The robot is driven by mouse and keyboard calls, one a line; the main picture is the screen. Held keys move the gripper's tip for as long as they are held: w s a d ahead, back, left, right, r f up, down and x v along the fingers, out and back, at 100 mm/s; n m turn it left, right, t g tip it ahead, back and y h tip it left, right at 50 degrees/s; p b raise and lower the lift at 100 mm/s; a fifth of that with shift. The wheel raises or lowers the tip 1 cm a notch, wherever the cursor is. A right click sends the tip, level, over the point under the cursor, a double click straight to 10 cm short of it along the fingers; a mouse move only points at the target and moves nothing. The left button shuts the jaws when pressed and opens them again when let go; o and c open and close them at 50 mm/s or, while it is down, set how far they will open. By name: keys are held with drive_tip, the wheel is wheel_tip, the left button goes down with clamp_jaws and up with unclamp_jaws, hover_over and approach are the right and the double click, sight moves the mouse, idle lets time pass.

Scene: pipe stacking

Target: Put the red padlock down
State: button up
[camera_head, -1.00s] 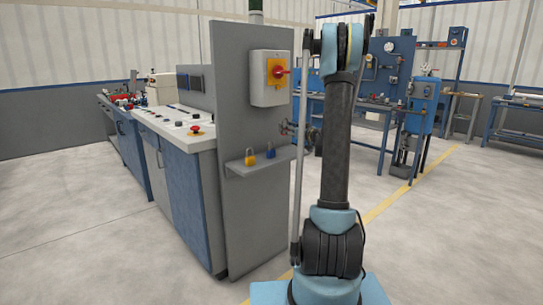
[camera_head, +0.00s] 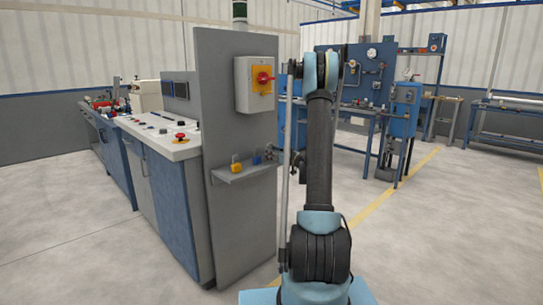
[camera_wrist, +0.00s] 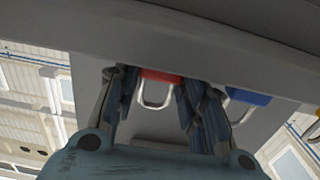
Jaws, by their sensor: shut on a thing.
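My gripper (camera_wrist: 158,92) is shut on the red padlock (camera_wrist: 160,75), with its two fingers on either side of the body. The padlock's metal shackle (camera_wrist: 155,104) shows between the fingers. In the head view my gripper (camera_head: 271,154) is small, at the right end of the grey shelf (camera_head: 245,174), beside the blue padlock (camera_head: 257,158). The yellow padlock (camera_head: 237,168) stands on the shelf left of the blue one. The blue padlock also shows in the wrist view (camera_wrist: 248,97), right of my fingers. The red padlock is too small to make out in the head view, and contact with the shelf cannot be told.
The shelf sticks out from a tall grey panel (camera_head: 223,100) carrying a switch box with a red knob (camera_head: 263,77). A control console (camera_head: 160,138) stands left of the panel. Blue workbenches stand behind on the right. Open floor lies in front.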

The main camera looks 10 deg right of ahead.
drive_tip(key=o, duration=1.1)
drive_tip(key=shift+s+f, duration=0.1)
